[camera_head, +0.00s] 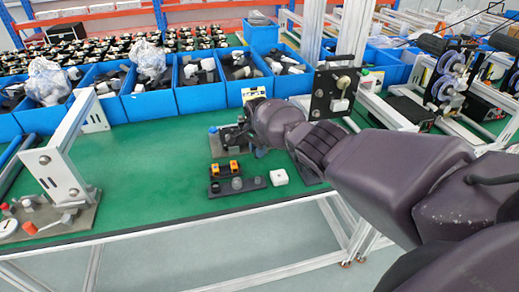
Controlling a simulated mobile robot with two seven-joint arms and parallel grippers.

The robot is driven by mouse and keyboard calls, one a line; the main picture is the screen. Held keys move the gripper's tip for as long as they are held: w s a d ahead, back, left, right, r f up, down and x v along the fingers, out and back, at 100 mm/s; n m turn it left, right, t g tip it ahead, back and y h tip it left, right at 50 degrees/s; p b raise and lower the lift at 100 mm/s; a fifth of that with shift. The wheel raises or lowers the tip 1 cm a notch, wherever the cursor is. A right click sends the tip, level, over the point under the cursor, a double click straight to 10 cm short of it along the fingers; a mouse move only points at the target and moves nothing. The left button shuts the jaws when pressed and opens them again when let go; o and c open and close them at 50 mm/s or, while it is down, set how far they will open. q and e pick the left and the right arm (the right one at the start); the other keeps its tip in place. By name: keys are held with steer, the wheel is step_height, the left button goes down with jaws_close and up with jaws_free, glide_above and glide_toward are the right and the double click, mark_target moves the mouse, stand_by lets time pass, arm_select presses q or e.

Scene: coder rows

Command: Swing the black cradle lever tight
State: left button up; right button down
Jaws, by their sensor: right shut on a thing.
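My right arm comes in from the right, and its gripper (247,124) is at the dark cradle fixture (229,141) on the green bench. The gripper is shut on what appears to be the black cradle lever; the wrist and fingers hide most of it, so its angle cannot be told. The cradle shows as a small dark clamp on a grey base, with a bluish knob at its left. My left gripper is not in view.
In front of the cradle are a black block with orange parts (225,169), a black strip with grey knobs (238,187) and a white box (279,177). Blue bins (203,99) line the back. A metal stand (62,165) is at left. The green bench (150,170) is clear between.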

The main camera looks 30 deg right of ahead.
stand_by(0.4)
steer(key=c, duration=0.9)
jaws_free()
steer(key=shift+c, duration=0.2)
steer(key=shift+w+r+p, duration=0.1)
steer(key=shift+r+p, duration=0.2)
steer(key=shift+r, duration=0.25)
step_height(320, 180, up, 4)
steer(key=shift+r+p, duration=0.1)
steer(key=shift+p, duration=0.8)
step_height(320, 180, up, 5)
steer(key=shift+f+p, duration=0.2)
steer(key=shift+p, duration=0.1)
steer(key=shift+r, duration=0.5)
